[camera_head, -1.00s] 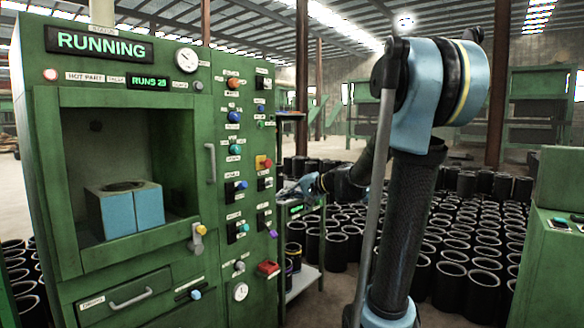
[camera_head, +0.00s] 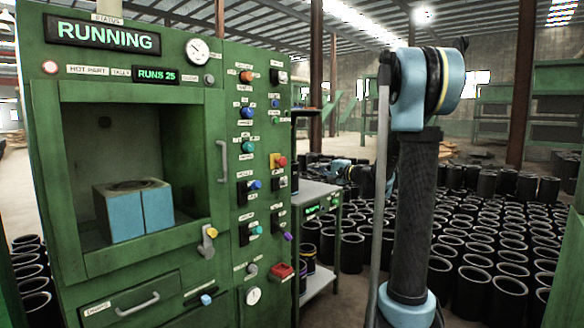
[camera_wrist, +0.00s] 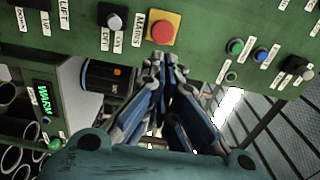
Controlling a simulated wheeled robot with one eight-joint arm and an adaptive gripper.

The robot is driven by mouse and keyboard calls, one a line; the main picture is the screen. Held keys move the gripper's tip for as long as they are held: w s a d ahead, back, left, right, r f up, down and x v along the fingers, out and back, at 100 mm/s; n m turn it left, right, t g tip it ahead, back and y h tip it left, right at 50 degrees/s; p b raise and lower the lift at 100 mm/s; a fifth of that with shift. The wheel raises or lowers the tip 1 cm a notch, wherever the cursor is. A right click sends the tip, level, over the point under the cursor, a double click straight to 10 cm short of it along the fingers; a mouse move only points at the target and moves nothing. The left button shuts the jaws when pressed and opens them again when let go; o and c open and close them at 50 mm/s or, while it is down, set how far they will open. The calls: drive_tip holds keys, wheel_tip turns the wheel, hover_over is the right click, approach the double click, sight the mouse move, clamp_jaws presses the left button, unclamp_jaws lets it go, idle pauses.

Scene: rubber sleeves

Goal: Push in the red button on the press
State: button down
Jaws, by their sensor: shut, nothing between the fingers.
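The green press (camera_head: 225,130) fills the left of the head view, with a lit RUNNING sign. A round red button on a yellow plate (camera_head: 280,161) sits on its right-hand control panel. In the wrist view the same red button (camera_wrist: 163,29) shows large at the top, beside a MAINS label. My gripper (camera_wrist: 166,62) is shut and empty, its fingertips just below the button in that picture. I cannot tell whether the tips touch the panel. In the head view my gripper is small and partly hidden by my arm.
A red box-like control (camera_head: 282,271) sits low on the panel. A small table (camera_head: 317,190) and many black sleeves (camera_head: 470,235) stand to the right.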

drive_tip(key=x, duration=1.4)
drive_tip(key=shift+x, duration=0.95)
drive_tip(key=v, duration=1.4)
drive_tip(key=shift+d+f, duration=0.1)
